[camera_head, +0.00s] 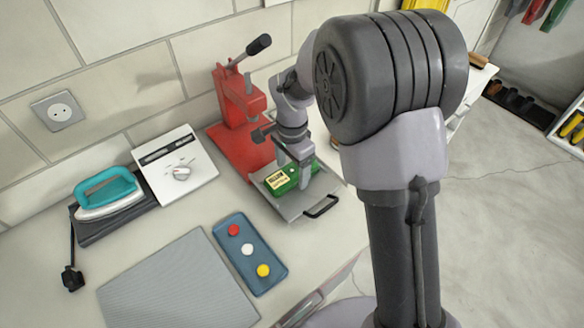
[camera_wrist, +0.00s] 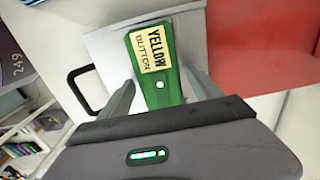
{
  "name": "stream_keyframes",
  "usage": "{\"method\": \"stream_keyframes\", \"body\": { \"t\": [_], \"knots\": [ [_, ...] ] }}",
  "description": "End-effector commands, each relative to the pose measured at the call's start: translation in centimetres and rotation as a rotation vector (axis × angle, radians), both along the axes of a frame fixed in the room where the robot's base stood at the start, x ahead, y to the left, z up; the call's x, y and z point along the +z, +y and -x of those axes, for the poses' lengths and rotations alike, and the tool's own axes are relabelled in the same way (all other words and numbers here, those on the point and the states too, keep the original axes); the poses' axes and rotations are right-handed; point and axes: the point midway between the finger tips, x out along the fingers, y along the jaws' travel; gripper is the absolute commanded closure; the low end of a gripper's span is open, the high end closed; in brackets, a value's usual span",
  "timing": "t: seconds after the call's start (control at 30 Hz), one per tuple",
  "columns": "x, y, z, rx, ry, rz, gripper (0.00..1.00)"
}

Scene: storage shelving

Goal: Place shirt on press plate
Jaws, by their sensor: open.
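The shirt (camera_head: 272,187) is a folded green piece with a pale label. It lies on the grey press plate (camera_head: 293,209), which has a black handle and sits at the foot of the red press (camera_head: 240,115). In the wrist view the label on the shirt (camera_wrist: 148,25) reads "YELLOW BUTTON", with a white button below it. The press plate (camera_wrist: 104,46) shows around the shirt there. My gripper (camera_head: 300,172) is open and low over the shirt. In the wrist view my gripper (camera_wrist: 157,88) has one finger on each side of the shirt, apparently without gripping it.
A blue tray (camera_head: 232,228) holds red, white and yellow buttons. A grey mat (camera_head: 180,285) lies in front. A teal iron (camera_head: 107,192) and a white control box (camera_head: 175,167) stand at the left. The red press rises close beside my gripper.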

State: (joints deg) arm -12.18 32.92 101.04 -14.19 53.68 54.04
Motion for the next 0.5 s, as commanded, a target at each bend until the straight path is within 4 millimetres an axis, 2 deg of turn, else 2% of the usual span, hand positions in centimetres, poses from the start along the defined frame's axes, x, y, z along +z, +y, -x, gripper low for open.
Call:
{"method": "stream_keyframes", "body": {
  "t": [0.13,0.3,0.4,0.5],
  "knots": [
    [2.8,0.0,-0.1,0.001,-0.003,-0.001,0.26],
    [7.9,0.0,-0.1,0.001,-0.004,0.0,0.26],
    [10.3,0.0,-0.1,-0.001,-0.003,-0.001,0.26],
    [11.7,0.0,0.0,0.001,-0.001,0.0,0.26]
  ]
}}
